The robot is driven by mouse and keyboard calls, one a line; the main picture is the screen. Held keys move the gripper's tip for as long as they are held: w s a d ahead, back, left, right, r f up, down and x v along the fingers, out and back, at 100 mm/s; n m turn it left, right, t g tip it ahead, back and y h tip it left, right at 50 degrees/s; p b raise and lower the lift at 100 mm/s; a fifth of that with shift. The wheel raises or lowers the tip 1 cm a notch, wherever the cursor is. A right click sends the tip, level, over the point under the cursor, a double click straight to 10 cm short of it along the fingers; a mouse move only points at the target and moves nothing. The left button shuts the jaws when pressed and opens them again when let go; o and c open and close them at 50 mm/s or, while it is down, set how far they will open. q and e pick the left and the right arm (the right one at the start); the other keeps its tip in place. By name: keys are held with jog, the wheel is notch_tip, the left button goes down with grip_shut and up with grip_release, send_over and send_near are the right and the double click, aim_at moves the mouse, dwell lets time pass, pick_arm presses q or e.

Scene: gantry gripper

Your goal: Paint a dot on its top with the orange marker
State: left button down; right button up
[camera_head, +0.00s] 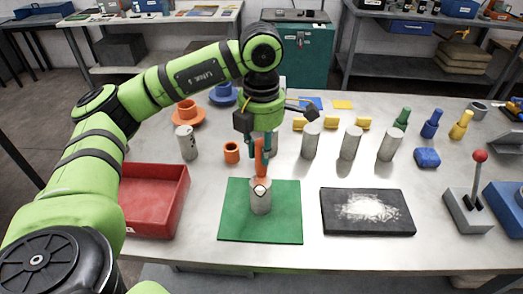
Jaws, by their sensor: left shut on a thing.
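My left gripper (260,153) comes down from above and is shut on the orange marker (259,160). The marker is upright with its tip down, over a grey cylinder (261,203). The cylinder stands upright on the green mat (233,215). The marker's lower end is at the cylinder's pale top; I cannot tell whether it touches or is slightly above. Any dot there is hidden or too small to tell. My right gripper is not in view.
A red crate (174,207) is left of the mat, a black slab with white powder (335,223) right. An orange holder (232,152) and several grey cylinders (310,142) stand behind. Green (402,118), blue (431,124) and yellow (461,125) pieces and a red-knobbed lever (479,157) are further right.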

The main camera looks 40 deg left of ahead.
pick_arm(q)
notch_tip(320, 180, up, 2)
jog(key=shift+w+a+r+p, duration=0.1)
jog(key=shift+w+a+p, duration=0.05)
jog(key=shift+p, duration=0.5)
jog(key=r+p, duration=0.2)
jog(key=r, duration=0.1)
jog(key=shift+s+d+r, duration=0.15)
jog(key=shift+s+d, duration=0.05)
jog(key=shift+s, duration=0.15)
jog(key=shift+r, duration=0.3)
jog(key=shift+w+a+r+p, duration=0.1)
jog(key=shift+r+p, duration=0.65)
jog(key=shift+r, duration=0.2)
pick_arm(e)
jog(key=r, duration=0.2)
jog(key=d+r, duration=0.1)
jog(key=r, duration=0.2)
